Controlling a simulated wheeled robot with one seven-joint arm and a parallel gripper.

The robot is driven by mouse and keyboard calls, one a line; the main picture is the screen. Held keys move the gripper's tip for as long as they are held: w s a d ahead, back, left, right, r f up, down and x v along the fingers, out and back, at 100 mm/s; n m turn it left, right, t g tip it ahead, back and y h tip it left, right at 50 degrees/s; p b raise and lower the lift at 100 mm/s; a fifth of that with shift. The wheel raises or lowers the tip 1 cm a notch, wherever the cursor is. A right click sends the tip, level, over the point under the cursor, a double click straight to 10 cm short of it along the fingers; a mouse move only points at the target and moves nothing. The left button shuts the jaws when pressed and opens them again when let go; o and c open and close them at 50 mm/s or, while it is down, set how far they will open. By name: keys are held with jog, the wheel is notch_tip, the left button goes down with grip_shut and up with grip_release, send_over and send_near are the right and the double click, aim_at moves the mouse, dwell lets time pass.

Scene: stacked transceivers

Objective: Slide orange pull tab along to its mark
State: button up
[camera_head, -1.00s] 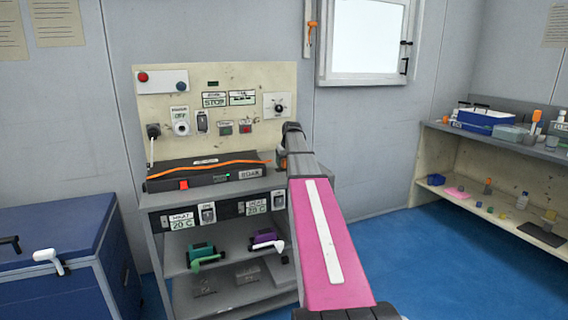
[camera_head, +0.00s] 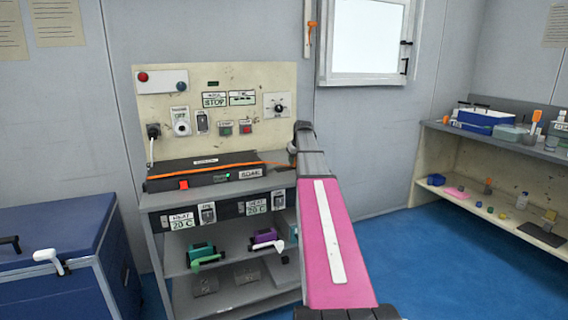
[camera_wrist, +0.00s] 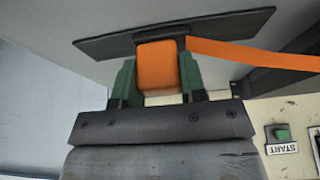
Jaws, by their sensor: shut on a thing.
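The orange pull tab (camera_wrist: 158,62) is a rounded block between the two green fingers of my gripper (camera_wrist: 158,78) in the wrist view. The fingers are shut on it from both sides. A flat orange strap (camera_wrist: 250,53) runs from beside the tab to the right. In the head view, the orange strap (camera_head: 215,166) lies along the black box on the bench and runs right to my wrist; the tab and the fingers are hidden behind my arm there. A dark strip (camera_wrist: 95,46) lies just beyond the tab in the wrist view. I cannot make out a mark.
The cream control panel (camera_head: 225,82) stands behind the black box (camera_head: 207,180); a START button (camera_wrist: 282,134) shows near my gripper. The bench (camera_head: 160,201) has lower shelves with small devices. A blue chest (camera_head: 50,240) stands left. The floor to the right is open.

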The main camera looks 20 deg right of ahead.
jog(key=shift+d, duration=0.85)
jog(key=o, duration=1)
jog(key=shift+a, duration=0.1)
jog(key=shift+v, duration=3.5)
